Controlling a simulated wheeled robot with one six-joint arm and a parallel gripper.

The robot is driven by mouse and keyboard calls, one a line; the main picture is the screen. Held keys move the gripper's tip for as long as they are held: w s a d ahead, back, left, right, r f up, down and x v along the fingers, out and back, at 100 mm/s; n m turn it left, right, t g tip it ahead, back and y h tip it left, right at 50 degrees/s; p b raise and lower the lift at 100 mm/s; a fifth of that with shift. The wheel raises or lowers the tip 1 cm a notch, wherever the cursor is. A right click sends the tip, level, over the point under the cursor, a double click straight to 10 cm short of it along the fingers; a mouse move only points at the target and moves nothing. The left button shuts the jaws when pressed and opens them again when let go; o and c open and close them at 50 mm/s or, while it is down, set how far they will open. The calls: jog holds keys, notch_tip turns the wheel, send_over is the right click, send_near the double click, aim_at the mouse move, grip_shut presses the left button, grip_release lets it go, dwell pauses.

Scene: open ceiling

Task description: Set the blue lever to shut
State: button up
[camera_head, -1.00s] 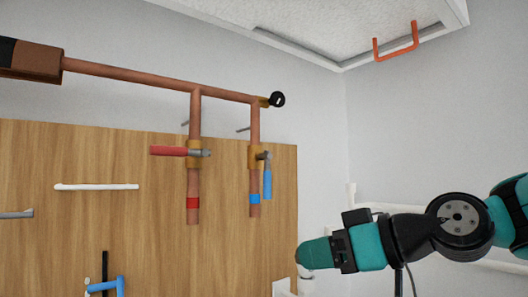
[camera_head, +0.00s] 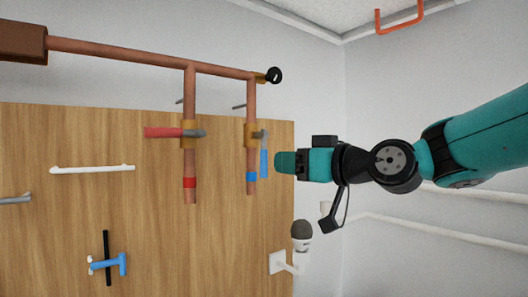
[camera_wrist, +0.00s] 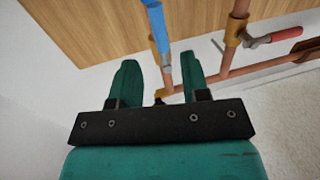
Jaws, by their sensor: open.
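The blue lever (camera_head: 264,163) hangs straight down, along the right copper pipe (camera_head: 251,180), from a brass valve (camera_head: 251,135). My gripper (camera_head: 285,163) is just to the right of the lever in the head view. In the wrist view the blue lever (camera_wrist: 157,30) lies beyond the open fingers of my gripper (camera_wrist: 158,78), with its grey stem and the pipe showing between them. Nothing is held. Whether a finger touches the lever cannot be told.
A red lever (camera_head: 165,132) points sideways on the left pipe. A wooden board (camera_head: 60,220) stands behind the pipes. A white bracket with a grey knob (camera_head: 301,235) sits below my gripper. Open space lies to its right.

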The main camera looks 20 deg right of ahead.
aim_at(263, 160)
jog(key=p+x, duration=0.3)
jog(key=x, duration=0.4)
jog(key=shift+w+a, duration=0.1)
jog(key=shift+w, duration=0.1)
jog(key=shift+f, duration=0.1)
grip_shut()
